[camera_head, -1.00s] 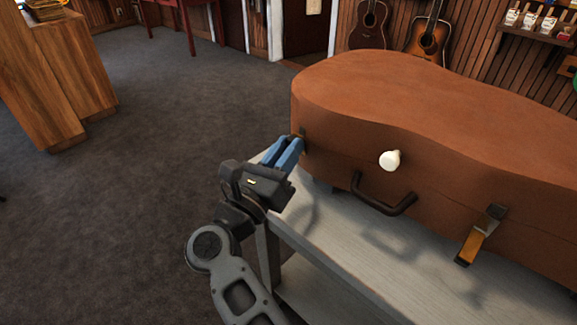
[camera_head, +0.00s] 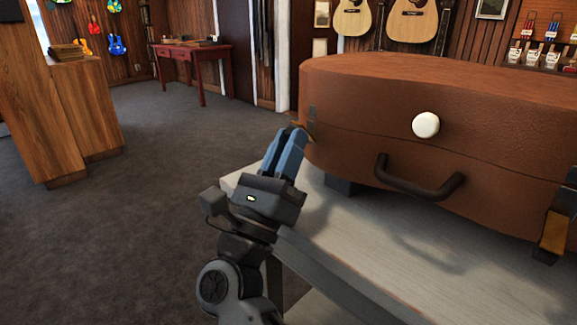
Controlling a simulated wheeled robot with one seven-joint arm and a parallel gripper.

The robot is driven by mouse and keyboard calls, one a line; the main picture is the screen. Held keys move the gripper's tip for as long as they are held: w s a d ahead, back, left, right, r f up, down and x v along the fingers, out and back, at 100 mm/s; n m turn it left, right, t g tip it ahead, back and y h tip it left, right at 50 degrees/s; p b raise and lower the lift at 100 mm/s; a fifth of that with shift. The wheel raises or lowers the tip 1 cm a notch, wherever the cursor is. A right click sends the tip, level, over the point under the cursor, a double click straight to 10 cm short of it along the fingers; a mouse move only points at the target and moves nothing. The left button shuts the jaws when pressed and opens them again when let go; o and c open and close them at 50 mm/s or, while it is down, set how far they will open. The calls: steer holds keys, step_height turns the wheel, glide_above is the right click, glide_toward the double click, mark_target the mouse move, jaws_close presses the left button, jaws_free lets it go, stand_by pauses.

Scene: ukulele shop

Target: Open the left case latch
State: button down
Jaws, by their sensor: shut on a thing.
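The brown guitar-shaped case (camera_head: 440,90) lies closed on a grey table, with a white round knob (camera_head: 426,125) and a dark handle (camera_head: 420,190) on its front. My gripper (camera_head: 299,134), with blue fingers, is shut on the latch's lower part beside the case. The fingers hide most of that part, so I cannot tell how far it is swung out. The right latch (camera_head: 555,232), dark and brass, hangs at the right edge.
The grey table (camera_head: 360,255) has bare top in front of the case. A wooden counter (camera_head: 75,110) stands at the left and a red table (camera_head: 195,55) at the back. Guitars (camera_head: 412,20) hang on the back wall. The carpet at left is clear.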

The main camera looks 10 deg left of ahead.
steer(key=shift+f+b, duration=0.1)
steer(key=shift+b, duration=0.45)
steer(key=c, duration=1)
jaws_free()
steer(key=shift+s+f, duration=0.1)
steer(key=v, duration=0.7)
steer(key=shift+s+a+f, duration=0.1)
steer(key=shift+s+f, duration=0.1)
steer(key=shift+f, duration=0.1)
